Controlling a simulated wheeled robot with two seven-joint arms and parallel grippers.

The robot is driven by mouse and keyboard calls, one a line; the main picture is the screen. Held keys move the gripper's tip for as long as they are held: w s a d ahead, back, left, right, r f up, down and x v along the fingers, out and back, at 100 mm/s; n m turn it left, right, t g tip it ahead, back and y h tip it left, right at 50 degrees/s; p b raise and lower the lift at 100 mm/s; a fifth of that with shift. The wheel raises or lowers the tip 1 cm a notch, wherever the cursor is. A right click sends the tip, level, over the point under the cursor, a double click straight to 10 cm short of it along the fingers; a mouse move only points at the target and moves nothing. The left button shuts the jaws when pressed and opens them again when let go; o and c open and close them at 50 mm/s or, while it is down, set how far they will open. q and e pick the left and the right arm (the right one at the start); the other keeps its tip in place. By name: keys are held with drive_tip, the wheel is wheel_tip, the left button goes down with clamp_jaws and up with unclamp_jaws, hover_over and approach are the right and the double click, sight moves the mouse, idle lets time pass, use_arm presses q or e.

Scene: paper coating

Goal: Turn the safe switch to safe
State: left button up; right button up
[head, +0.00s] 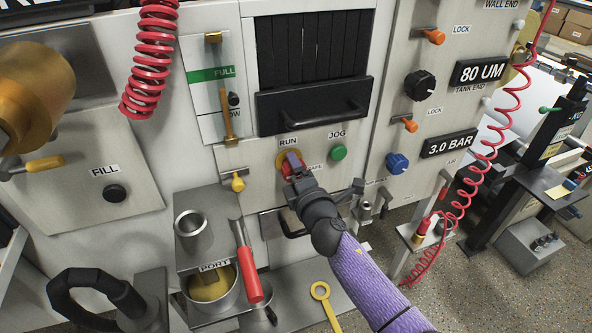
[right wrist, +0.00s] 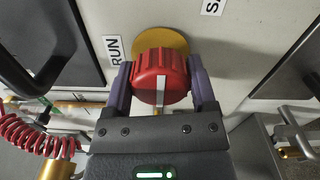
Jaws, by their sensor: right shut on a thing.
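The safe switch is a red ribbed knob with a white pointer line on a yellow round plate, and it fills the middle of the right wrist view (right wrist: 160,78). The RUN label (right wrist: 113,48) is to its left and the partly cut-off SAFE label (right wrist: 213,6) is above right. In the right wrist view the white line runs straight up and down the knob. My right gripper (right wrist: 162,88) is shut on the knob, with one finger on each side. In the head view my right gripper (head: 292,163) largely hides the switch. My left gripper is not in view.
A green JOG button (head: 338,152) is just right of the switch. A black handled drawer front (head: 312,105) is above it. A red-handled tool (head: 248,275) and a yellow ring-ended tool (head: 321,290) are below. A blue knob (head: 397,163) is further right.

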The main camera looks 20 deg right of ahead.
drive_tip(key=o, duration=1.2)
drive_tip(key=shift+c, duration=0.2)
drive_tip(key=shift+s, duration=0.4)
use_arm(q)
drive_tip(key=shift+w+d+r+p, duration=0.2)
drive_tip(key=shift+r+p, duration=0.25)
drive_tip(key=shift+p, duration=0.05)
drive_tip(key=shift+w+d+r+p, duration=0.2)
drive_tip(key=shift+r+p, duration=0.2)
drive_tip(key=shift+p, duration=0.05)
use_arm(e)
drive_tip(key=s, duration=0.9)
drive_tip(key=shift+d, duration=0.2)
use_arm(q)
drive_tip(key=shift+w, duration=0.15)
